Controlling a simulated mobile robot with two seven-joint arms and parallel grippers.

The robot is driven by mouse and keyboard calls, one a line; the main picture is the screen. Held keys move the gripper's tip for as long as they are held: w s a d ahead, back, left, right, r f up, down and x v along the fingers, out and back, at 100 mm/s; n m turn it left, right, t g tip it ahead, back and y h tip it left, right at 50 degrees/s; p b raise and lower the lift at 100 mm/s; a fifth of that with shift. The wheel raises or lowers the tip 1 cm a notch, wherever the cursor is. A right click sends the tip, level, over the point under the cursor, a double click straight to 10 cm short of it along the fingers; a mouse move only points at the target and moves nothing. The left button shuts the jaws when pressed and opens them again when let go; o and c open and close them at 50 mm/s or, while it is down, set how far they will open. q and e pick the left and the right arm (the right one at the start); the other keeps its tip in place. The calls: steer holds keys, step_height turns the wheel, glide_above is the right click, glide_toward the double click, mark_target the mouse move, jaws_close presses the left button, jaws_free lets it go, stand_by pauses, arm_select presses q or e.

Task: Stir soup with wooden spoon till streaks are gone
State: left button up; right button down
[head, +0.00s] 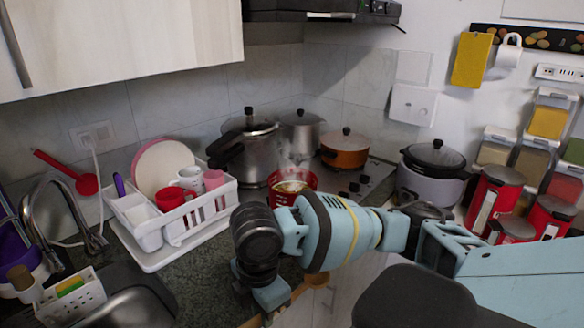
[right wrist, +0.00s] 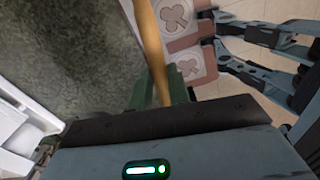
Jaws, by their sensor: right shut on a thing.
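The wooden spoon (head: 317,281) is low in the head view, near the counter's front edge, well apart from the soup pot. My right gripper (head: 268,302) is shut on its handle; the right wrist view shows the handle (right wrist: 150,40) running up from between the fingers (right wrist: 157,92). The soup is in a red pot (head: 283,199) on the stove side of the counter, with a pale surface (head: 291,187) and steam above. Streaks are too small to tell. My left gripper (right wrist: 212,35) appears at the right of the wrist view, its fingers apart and empty.
A white dish rack (head: 165,235) with cups and plates stands left of the soup pot. A pressure cooker (head: 245,150), a steel pot (head: 301,132) and an orange pot (head: 345,148) stand behind. A rice cooker (head: 431,175) and red canisters (head: 493,195) are at right.

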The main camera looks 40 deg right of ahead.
steer(key=m, duration=0.4)
steer(key=shift+w+a, duration=0.25)
steer(key=shift+a, duration=0.1)
steer(key=m, duration=0.4)
steer(key=w+a+m, duration=0.1)
steer(key=m, duration=0.3)
steer(key=a+m, duration=0.1)
steer(key=m, duration=0.4)
steer(key=shift+w+r, duration=0.3)
steer(key=shift+r, duration=0.1)
steer(key=shift+d, duration=0.15)
